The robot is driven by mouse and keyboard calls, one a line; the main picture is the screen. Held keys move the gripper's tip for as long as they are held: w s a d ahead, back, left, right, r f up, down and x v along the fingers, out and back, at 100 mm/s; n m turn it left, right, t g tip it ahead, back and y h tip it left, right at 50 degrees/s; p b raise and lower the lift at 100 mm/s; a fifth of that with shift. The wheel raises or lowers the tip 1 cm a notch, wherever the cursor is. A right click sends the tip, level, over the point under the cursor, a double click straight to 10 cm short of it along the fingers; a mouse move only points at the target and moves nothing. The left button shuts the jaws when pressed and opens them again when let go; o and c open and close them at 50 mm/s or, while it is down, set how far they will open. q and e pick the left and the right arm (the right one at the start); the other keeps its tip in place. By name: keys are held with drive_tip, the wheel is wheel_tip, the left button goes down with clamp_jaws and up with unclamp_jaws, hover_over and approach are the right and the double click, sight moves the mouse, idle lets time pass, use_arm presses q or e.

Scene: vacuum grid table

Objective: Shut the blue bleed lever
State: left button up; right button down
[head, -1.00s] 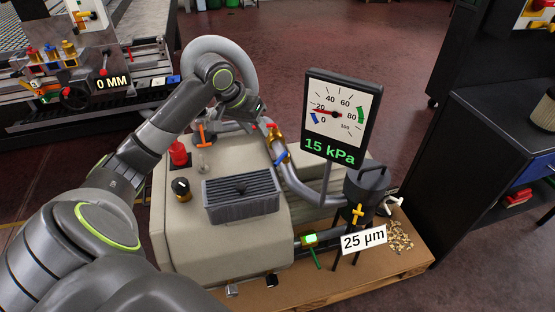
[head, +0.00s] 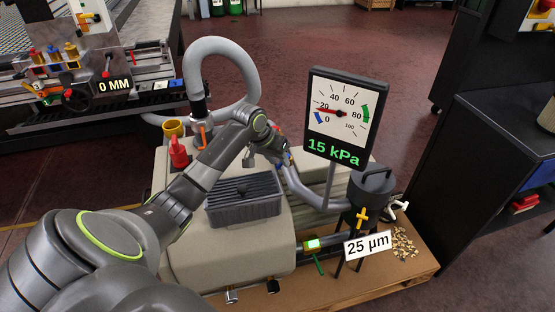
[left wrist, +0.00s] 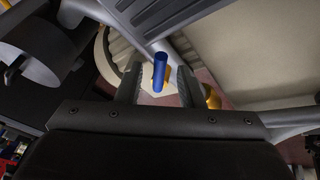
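The blue bleed lever (left wrist: 160,68) shows in the left wrist view as a short blue rod end-on, with a yellow brass part behind it. My left gripper (left wrist: 159,82) is open, with one finger on each side of the lever and a gap to both. In the head view my left gripper (head: 276,153) is at the metal pipe behind the pump, left of the gauge, and mostly hides the lever there. The gauge (head: 338,118) reads 15 kPa, its red needle near 20. My right gripper is not in view.
The beige pump (head: 225,262) with a grey ribbed box (head: 243,200) lies below my left arm. A grey hose (head: 222,45) loops behind it. A dark filter pot (head: 372,190) stands right, beside a 25 µm sign (head: 367,244). A black cabinet (head: 470,170) is further right.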

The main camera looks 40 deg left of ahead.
use_arm(q)
clamp_jaws()
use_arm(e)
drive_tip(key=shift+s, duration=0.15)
